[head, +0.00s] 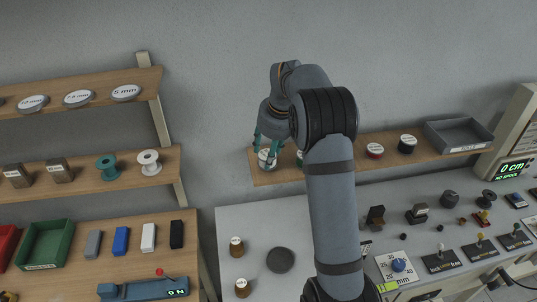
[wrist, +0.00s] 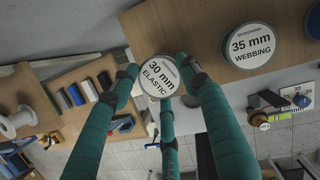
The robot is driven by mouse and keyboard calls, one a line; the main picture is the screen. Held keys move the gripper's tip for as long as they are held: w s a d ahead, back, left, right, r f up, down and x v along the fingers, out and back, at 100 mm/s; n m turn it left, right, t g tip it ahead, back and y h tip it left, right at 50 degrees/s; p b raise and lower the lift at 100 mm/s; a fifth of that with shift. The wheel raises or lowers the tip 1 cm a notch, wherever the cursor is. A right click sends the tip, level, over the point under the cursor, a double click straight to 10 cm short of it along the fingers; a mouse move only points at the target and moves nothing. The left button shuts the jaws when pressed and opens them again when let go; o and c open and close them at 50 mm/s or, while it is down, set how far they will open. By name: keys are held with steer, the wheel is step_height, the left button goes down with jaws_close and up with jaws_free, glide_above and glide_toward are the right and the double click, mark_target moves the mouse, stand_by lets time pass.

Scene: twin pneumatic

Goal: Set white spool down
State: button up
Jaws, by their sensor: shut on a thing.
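My gripper (head: 268,147), with teal fingers, is at the left end of the right wall shelf (head: 333,160). It is shut on a spool (head: 265,160) with a white round top. In the wrist view the top of this held spool (wrist: 158,77) reads "30 mm ELASTIC", and the fingers (wrist: 160,90) surround it. The spool is at or just above the shelf's left edge; I cannot tell whether it touches the board. A separate empty white spool (head: 149,162) stands on the left middle shelf beside a teal spool (head: 106,166).
A "35 mm WEBBING" spool (wrist: 250,46) stands near the held one. Red (head: 374,150) and black (head: 407,143) spools and a grey tray (head: 460,136) are farther right on that shelf.

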steer(key=shift+f, duration=1)
steer(key=shift+f, duration=0.15)
steer(key=o, duration=1.3)
steer(key=shift+c, duration=0.2)
steer(key=shift+r, duration=0.3)
steer(key=b+v, duration=0.1)
steer(key=v, duration=1)
steer(key=shift+r, duration=0.35)
steer(key=shift+s, duration=0.1)
